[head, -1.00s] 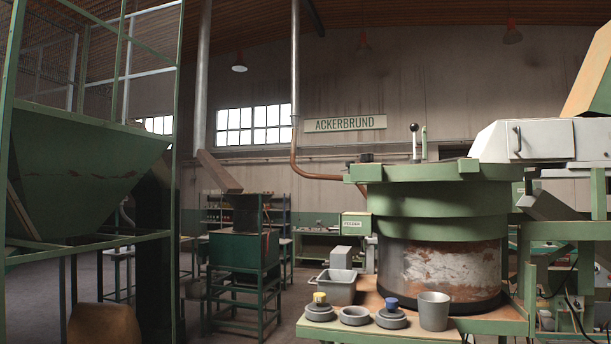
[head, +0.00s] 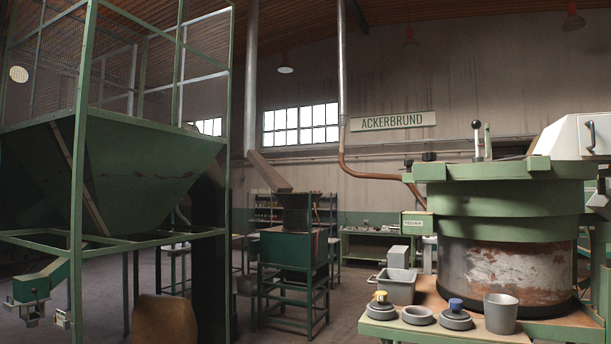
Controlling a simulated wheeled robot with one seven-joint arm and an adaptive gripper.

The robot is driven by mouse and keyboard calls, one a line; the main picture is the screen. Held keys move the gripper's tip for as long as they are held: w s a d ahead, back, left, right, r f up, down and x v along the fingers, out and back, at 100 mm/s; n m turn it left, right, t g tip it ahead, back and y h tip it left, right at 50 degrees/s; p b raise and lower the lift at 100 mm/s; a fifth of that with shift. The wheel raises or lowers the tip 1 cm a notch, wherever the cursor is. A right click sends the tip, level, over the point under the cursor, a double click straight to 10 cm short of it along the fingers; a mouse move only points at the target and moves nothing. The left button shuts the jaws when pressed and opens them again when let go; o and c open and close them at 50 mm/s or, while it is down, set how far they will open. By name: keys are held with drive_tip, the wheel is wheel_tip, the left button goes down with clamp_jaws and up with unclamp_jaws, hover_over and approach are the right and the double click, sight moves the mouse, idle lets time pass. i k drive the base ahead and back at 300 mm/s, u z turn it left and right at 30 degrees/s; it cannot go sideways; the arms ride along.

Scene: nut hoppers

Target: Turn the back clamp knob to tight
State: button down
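I cannot make out for sure which part is the back clamp knob. A black ball knob (head: 476,125) tops an upright pale lever on the green-rimmed drum machine (head: 512,200) at the right. A yellow knob (head: 380,297) and a blue knob (head: 455,304) sit on grey round pieces on the green-edged table in front of the drum. No tight or loose marking is readable. My gripper is not in view.
A large green hopper (head: 140,170) on a frame fills the left. A smaller green hopper (head: 293,250) on a stand is in the middle. A grey cup (head: 500,313) and a grey bin (head: 398,285) stand by the drum. Open floor shows between the hoppers.

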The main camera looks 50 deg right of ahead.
sight(407, 163)
drive_tip(key=u, duration=0.4)
drive_tip(key=i, duration=2.2)
drive_tip(key=z, duration=2.65)
